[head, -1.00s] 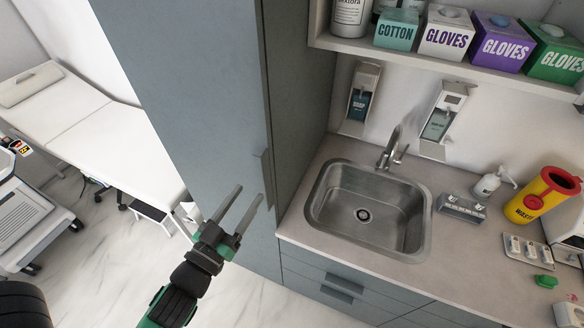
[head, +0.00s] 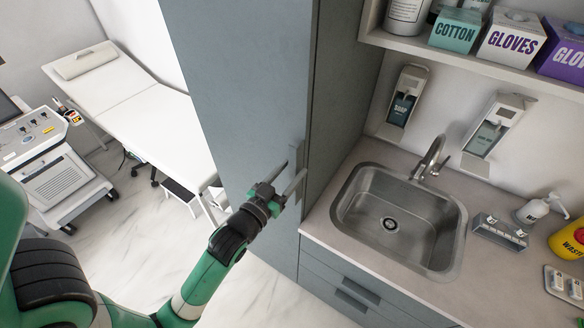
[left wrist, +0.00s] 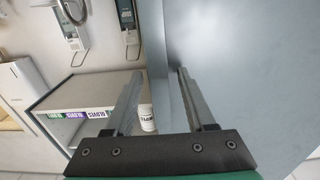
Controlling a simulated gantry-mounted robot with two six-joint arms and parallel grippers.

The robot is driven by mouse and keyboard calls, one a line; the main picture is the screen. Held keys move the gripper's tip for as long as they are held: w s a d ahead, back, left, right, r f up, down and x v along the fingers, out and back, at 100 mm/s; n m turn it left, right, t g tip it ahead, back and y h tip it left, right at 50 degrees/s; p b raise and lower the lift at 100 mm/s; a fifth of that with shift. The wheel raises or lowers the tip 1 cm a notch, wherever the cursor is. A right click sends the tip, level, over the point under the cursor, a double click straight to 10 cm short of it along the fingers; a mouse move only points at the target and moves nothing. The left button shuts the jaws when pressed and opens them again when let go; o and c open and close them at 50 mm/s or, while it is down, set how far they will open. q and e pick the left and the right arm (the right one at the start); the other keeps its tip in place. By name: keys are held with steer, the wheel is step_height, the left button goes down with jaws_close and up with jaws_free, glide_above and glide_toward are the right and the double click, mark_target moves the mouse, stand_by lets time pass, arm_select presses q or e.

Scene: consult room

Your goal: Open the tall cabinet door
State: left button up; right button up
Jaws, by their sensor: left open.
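The tall cabinet's grey-blue door (head: 235,85) stands shut in the head view, and its face also fills the right side of the left wrist view (left wrist: 245,75). Its slim upright handle (head: 299,156) is near the door's right edge, partly hidden by my gripper. My left gripper (head: 292,170) is open at the handle, its fingers pointing toward the door. In the left wrist view, my open fingers (left wrist: 158,78) straddle a narrow grey upright piece that looks like the handle. I cannot tell whether either finger touches it. My right gripper is not in view.
Right of the cabinet is a counter (head: 325,250) with a steel sink (head: 390,222) and drawers below. A shelf (head: 440,55) holds boxes above it. To the left are an examination couch (head: 150,115) and a wheeled machine (head: 55,170). The floor before the door looks clear.

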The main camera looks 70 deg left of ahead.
arm_select(q)
steer(key=shift+w+a, duration=0.3)
steer(key=shift+w, duration=0.1)
jaws_close()
stand_by(1.2)
